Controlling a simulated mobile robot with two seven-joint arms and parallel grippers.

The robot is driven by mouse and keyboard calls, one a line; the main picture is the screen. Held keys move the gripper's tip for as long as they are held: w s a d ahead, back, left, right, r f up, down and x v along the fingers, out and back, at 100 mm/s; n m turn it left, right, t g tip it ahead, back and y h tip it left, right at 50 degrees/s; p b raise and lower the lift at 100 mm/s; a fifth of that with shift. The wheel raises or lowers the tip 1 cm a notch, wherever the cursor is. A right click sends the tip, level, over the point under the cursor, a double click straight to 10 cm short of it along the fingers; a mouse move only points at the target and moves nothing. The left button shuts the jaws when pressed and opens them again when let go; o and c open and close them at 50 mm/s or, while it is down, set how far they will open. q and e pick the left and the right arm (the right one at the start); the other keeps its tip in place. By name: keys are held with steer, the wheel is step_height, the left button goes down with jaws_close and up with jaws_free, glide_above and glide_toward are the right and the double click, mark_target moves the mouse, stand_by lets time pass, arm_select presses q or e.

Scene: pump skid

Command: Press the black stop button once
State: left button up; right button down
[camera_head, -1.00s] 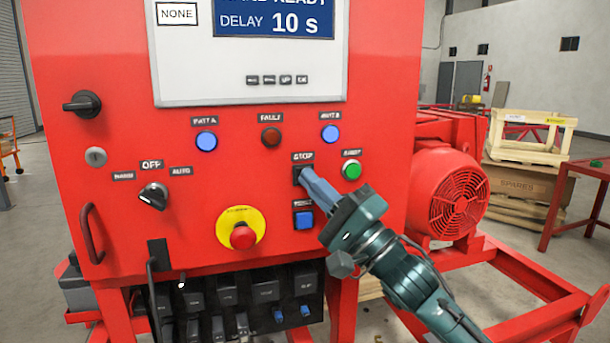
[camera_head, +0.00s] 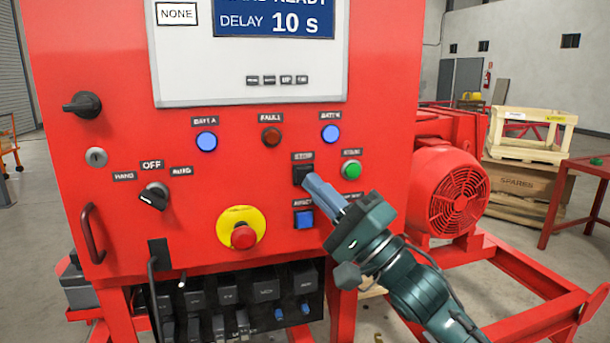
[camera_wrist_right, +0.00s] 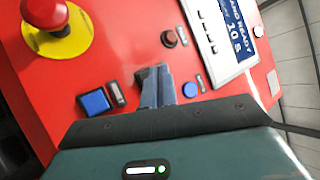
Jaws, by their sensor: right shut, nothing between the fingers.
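The black stop button (camera_head: 301,174) sits under the STOP label on the red panel, above the square blue reset button (camera_head: 304,219) and left of the green start button (camera_head: 351,170). My right gripper (camera_head: 311,180) is shut and empty. Its fingertips are just at the lower right of the stop button and overlap its edge in the head view. I cannot tell whether they touch it. In the right wrist view the shut fingers (camera_wrist_right: 158,85) point at the panel and largely hide the stop button. My left gripper is not in view.
A red emergency stop (camera_head: 242,236) on a yellow disc and a black selector knob (camera_head: 153,196) lie to the left. A display (camera_head: 273,24) is above. Below hangs a row of dark breakers (camera_head: 228,295). A red motor (camera_head: 456,197) stands at the right.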

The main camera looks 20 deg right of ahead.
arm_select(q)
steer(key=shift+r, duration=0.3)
arm_select(e)
steer(key=s, duration=0.4)
steer(key=shift+s+d, duration=0.1)
steer(key=shift+s, duration=0.15)
step_height(320, 180, down, 22)
steer(key=n+g+h+p, duration=0.2)
steer(key=n+h+p, duration=0.15)
steer(key=h, duration=0.45)
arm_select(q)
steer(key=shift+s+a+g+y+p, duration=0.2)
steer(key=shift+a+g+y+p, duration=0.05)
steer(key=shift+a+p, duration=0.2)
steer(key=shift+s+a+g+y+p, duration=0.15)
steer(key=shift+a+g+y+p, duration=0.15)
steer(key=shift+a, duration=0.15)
arm_select(e)
steer(key=s+f+n+g+h, duration=0.3)
steer(key=s+f+n+g, duration=0.4)
steer(key=s+f, duration=0.9)
step_height(320, 180, down, 4)
steer(key=shift+s+a+f+n, duration=0.2)
steer(key=shift+a+n, duration=0.15)
steer(key=shift+n, duration=0.6)
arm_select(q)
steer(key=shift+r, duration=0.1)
arm_select(e)
steer(key=shift+r, duration=0.1)
